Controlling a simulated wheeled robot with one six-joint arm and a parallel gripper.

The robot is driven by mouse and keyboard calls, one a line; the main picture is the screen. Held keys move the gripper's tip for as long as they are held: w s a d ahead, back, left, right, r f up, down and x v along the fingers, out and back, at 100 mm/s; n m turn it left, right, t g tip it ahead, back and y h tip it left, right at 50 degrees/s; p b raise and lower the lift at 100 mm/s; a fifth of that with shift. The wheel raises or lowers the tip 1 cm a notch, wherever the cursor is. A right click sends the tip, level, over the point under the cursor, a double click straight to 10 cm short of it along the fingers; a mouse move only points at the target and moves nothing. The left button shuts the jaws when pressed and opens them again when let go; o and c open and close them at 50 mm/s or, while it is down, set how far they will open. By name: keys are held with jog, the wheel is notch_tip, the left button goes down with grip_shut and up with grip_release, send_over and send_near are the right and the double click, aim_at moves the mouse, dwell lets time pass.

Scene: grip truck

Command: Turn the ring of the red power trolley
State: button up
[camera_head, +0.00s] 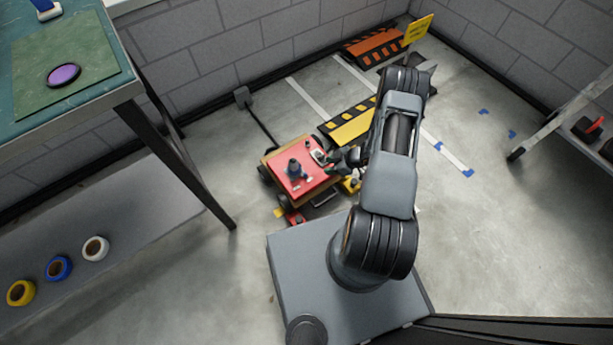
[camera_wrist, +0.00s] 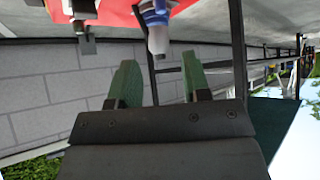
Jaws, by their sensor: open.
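The red power trolley (camera_head: 314,183) stands on the floor left of my arm, with a long dark handle reaching to the back left. A dark blue upright fitting (camera_head: 294,168) rises from its red top; I cannot tell for sure whether this is the ring. In the wrist view the trolley's red surface (camera_wrist: 108,12) is at the top edge, with a blue and grey fitting (camera_wrist: 157,30) sticking out. My gripper (camera_head: 338,160) is at the trolley's right side, partly hidden by my arm. Its green fingers in the wrist view (camera_wrist: 159,60) are apart and empty, short of the fitting.
A yellow-black ramp (camera_head: 350,128) lies close behind the trolley, and an orange-black one (camera_head: 375,47) farther back beside a yellow sign (camera_head: 417,28). A workbench (camera_head: 125,92) stands left, with tape rolls on its lower shelf. The floor at right is mostly clear.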

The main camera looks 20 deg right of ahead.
aim_at(305, 173)
jog(key=b+x, duration=0.5)
jog(key=x, duration=0.8)
jog(key=shift+s+a+f, duration=0.1)
jog(key=shift+a+f, duration=0.05)
grip_shut()
